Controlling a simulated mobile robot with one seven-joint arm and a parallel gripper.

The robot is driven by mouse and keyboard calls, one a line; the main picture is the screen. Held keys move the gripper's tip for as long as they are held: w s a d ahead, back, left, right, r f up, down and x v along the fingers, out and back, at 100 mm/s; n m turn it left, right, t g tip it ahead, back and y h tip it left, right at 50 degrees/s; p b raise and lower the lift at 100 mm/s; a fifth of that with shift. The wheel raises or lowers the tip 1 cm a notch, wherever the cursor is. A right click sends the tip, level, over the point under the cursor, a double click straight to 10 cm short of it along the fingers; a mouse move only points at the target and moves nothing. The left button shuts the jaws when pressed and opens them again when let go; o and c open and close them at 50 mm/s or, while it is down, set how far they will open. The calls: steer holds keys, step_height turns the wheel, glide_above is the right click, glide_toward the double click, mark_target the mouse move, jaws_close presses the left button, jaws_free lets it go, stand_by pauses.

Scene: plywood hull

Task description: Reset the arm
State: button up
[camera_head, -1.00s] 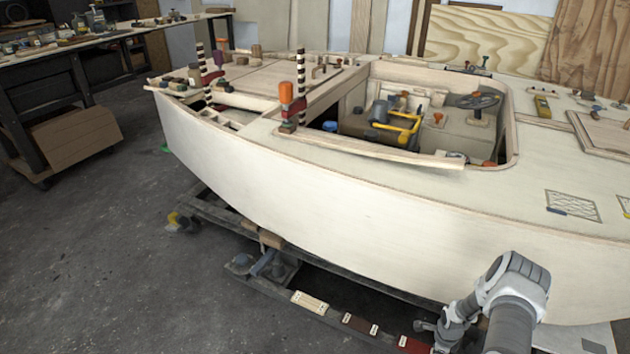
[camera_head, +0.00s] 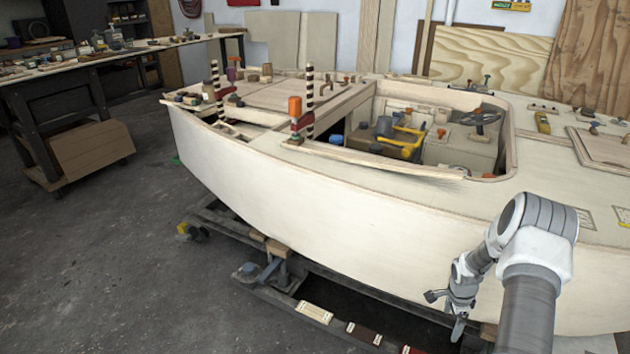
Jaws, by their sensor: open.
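My arm (camera_head: 538,255) shows at the lower right, bent at a white and grey elbow in front of the hull's side. My gripper (camera_head: 447,311) hangs at its end, pointing down and left with its fingers apart. I see nothing between the fingers. The pale plywood hull (camera_head: 330,215) fills the middle and right, behind my gripper. A gap between them cannot be judged well from this view.
The hull rests on a dark cradle (camera_head: 205,222) with blocks and small parts on it. A workbench (camera_head: 105,65) stands at the left, with a brown box (camera_head: 90,150) below. The grey floor (camera_head: 130,270) at lower left is clear. Tools lie around the cockpit (camera_head: 460,140).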

steer(key=w+a+r+n+t, duration=0.1)
steer(key=a+r+n, duration=0.15)
steer(key=r, duration=0.75)
steer(key=w+a+r+n, duration=0.1)
steer(key=a+r+n, duration=0.15)
steer(key=r, duration=0.75)
steer(key=s+a+r+n+t+h, duration=0.1)
steer(key=s+a+r+n, duration=0.2)
steer(key=r, duration=0.4)
steer(key=s+a+r+n, duration=0.1)
steer(key=s+a+r, duration=0.1)
steer(key=a+r, duration=0.45)
steer(key=s+a+r+n+t+y, duration=0.1)
steer(key=s+a+r+n, duration=0.25)
steer(key=s, duration=0.45)
steer(key=s+a+r+n+t, duration=0.1)
steer(key=s+a+r+n, duration=0.3)
steer(key=s, duration=0.3)
steer(key=s+a+r+n+t+y, duration=0.1)
steer(key=s+a+r+n, duration=0.3)
steer(key=s, duration=0.4)
step_height(320, 180, up, 24)
steer(key=m+p, duration=0.1)
steer(key=p, duration=2.1)
steer(key=shift+w+a+p, duration=0.15)
steer(key=shift+p, duration=0.2)
